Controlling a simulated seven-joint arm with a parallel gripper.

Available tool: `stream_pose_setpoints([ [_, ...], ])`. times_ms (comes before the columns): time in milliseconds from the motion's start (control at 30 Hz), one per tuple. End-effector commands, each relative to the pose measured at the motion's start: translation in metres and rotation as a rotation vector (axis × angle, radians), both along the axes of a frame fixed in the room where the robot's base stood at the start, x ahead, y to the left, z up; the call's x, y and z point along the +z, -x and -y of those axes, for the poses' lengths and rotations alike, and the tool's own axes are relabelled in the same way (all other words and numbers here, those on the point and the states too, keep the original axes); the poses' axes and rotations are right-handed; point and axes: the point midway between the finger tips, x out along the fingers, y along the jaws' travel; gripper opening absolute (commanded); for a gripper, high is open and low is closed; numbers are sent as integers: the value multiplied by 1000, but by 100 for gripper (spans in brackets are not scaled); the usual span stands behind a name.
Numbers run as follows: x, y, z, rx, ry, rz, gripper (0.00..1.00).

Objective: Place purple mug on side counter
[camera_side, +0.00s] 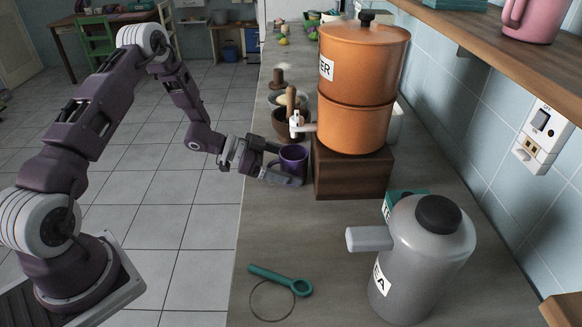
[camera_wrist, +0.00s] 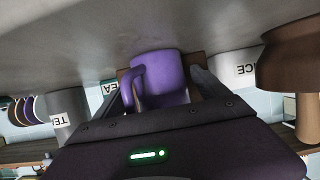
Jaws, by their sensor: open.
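The purple mug (camera_side: 293,158) stands upright on the grey counter (camera_side: 290,230), just left of the wooden block under the orange water dispenser. My gripper (camera_side: 283,163) is low at the counter, with its fingers around the mug. In the wrist view the mug (camera_wrist: 158,75) sits between the two open fingers (camera_wrist: 160,95), its handle towards the left finger. I cannot tell whether either finger touches it. The mug's lower part is partly hidden by my gripper.
The orange dispenser (camera_side: 357,85) stands on a wooden block (camera_side: 352,172) beside the mug. A brown mortar (camera_side: 283,122) is behind it. A wooden shelf (camera_side: 490,35) overhangs at right.

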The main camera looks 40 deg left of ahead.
Motion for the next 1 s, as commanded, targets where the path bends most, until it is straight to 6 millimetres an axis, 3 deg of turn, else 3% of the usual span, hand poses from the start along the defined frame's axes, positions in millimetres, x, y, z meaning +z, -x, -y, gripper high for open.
stream_pose_setpoints([
  [300, 31, 54, -55, 6, -2, -1, 85],
  [433, 40, 69, -71, 4, -2, 0, 85],
  [667, 44, 77, -78, 3, -3, -3, 85],
  [767, 57, 62, -81, 48, -82, 9, 85],
  [867, 97, 32, -91, 199, -277, 26, 85],
  [900, 123, 23, -96, 288, -364, 30, 85],
  [967, 163, 22, -100, 435, -470, 21, 85],
  [1000, 190, 31, -100, 532, -519, 3, 85],
])
